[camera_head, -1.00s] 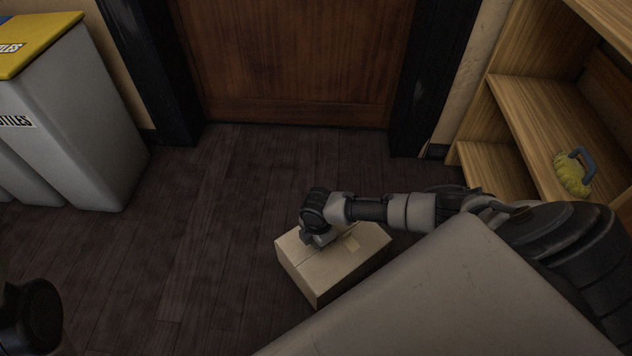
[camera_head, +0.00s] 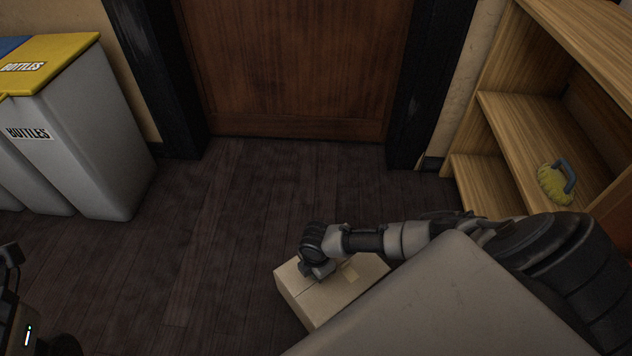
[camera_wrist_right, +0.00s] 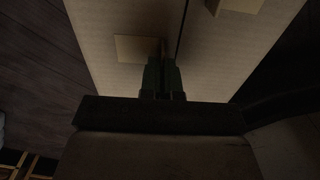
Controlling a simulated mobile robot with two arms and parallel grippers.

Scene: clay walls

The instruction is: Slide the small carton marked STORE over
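The small carton (camera_head: 345,296) is a tan cardboard box on the dark wood floor, low in the middle of the head view. Its front right part is hidden behind my own body and arm. No STORE marking can be read. My right gripper (camera_head: 317,271) points down at the carton's top, near its far left part. In the right wrist view the fingers (camera_wrist_right: 163,78) are close together, against or just above the carton's top (camera_wrist_right: 105,18), beside a tape patch and a dark seam. They look shut with nothing between them. Part of my left arm shows at the lower left; its fingers cannot be made out.
A closed brown door (camera_head: 290,70) is at the back. A wooden shelf (camera_head: 490,185) with a yellow brush (camera_head: 554,184) is at the right. The floor (camera_head: 210,230) between is clear.

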